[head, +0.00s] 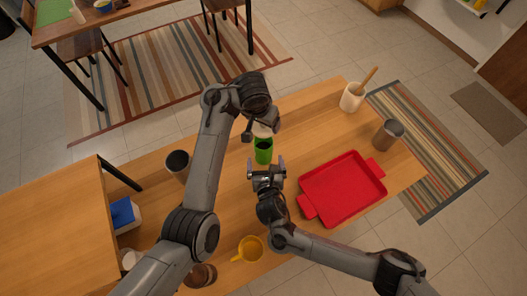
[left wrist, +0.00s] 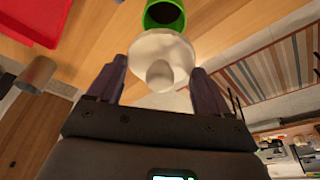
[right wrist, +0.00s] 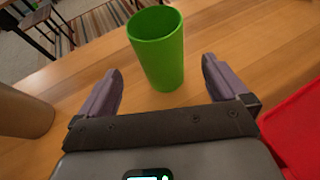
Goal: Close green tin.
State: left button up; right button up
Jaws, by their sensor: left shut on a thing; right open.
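The green tin (head: 264,155) stands upright on the wooden table with its top open and dark inside. It also shows in the left wrist view (left wrist: 165,14) and the right wrist view (right wrist: 160,55). My left gripper (left wrist: 159,66) is shut on a white round lid (left wrist: 160,50) with a knob. The lid (head: 262,130) is beside the tin's rim on the far side in the head view, partly hidden by my left arm. My right gripper (head: 267,166) is open and empty on the near side of the tin, its fingers pointing toward it.
A red tray (head: 342,190) lies right of the right gripper. A dark-topped canister (head: 178,163) stands left, a yellow mug (head: 250,248) near the front. A white utensil crock (head: 352,97) and a grey-brown canister (head: 388,134) stand at the right.

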aim_at(262, 129)
jog(key=x, duration=0.8)
jog(key=shift+s, duration=0.1)
jog(key=shift+d, duration=0.1)
jog(key=c, duration=1.4)
pick_arm(q)
jog(key=shift+f, duration=2.5)
pick_arm(e)
jog(key=shift+c, duration=0.2)
pick_arm(q)
jog(key=shift+f, duration=0.15)
jog(key=shift+f, duration=0.75)
jog(key=shift+f, duration=0.6)
